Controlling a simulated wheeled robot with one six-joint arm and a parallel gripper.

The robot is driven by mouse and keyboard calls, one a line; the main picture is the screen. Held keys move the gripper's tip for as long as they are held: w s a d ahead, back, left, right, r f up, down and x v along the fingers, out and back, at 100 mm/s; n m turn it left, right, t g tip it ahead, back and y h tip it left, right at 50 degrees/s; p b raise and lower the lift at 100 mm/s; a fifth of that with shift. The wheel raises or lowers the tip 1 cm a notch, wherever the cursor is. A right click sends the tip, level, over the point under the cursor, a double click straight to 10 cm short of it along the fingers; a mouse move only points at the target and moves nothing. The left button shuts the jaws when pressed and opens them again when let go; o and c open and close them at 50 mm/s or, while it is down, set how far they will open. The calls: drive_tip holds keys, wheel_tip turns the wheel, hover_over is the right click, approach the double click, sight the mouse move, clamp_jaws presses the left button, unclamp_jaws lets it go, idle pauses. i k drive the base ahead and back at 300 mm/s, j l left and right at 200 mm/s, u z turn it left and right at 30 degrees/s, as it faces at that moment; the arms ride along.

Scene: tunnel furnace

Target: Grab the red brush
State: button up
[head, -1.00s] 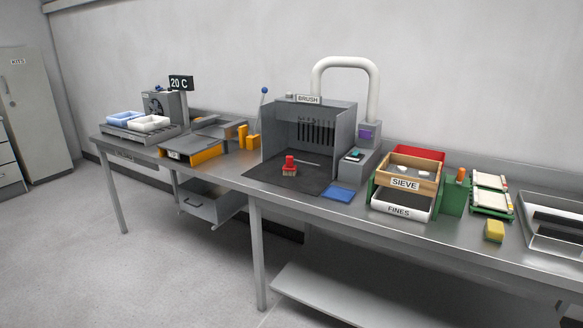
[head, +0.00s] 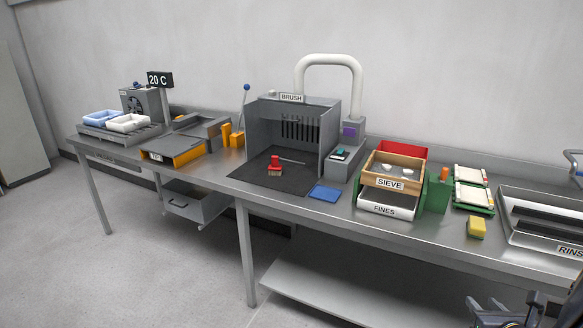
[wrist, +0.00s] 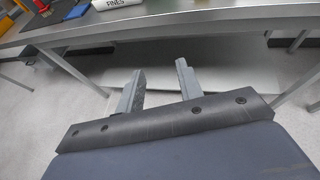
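The red brush (head: 274,165) lies on a black mat (head: 290,181) at the open front of the grey booth labelled BRUSH (head: 327,140). It has a red body, pale bristles facing the front and a thin grey rod beside it on the right. My gripper (wrist: 161,82) shows in the wrist view with its two fingers apart and nothing between them. It is in front of the table, facing its underside and lower shelf, well away from the brush. Part of my arm shows at the lower right of the head view.
A blue pad (head: 326,194) lies right of the mat. Further right are the sieve box (head: 390,184), the FINES tray (head: 381,210), a yellow sponge (head: 476,228) and the rinse tub (head: 507,220). An orange-fronted tray (head: 178,157) stands left. The floor in front is clear.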

sight(274, 169)
drive_tip(key=i+j, duration=0.75)
drive_tip(key=i+j+u, duration=0.1)
drive_tip(key=i+j, duration=0.65)
drive_tip(key=i, duration=0.15)
drive_tip(key=i+j, duration=0.7)
drive_tip(key=i, duration=0.15)
drive_tip(key=j+u, duration=0.05)
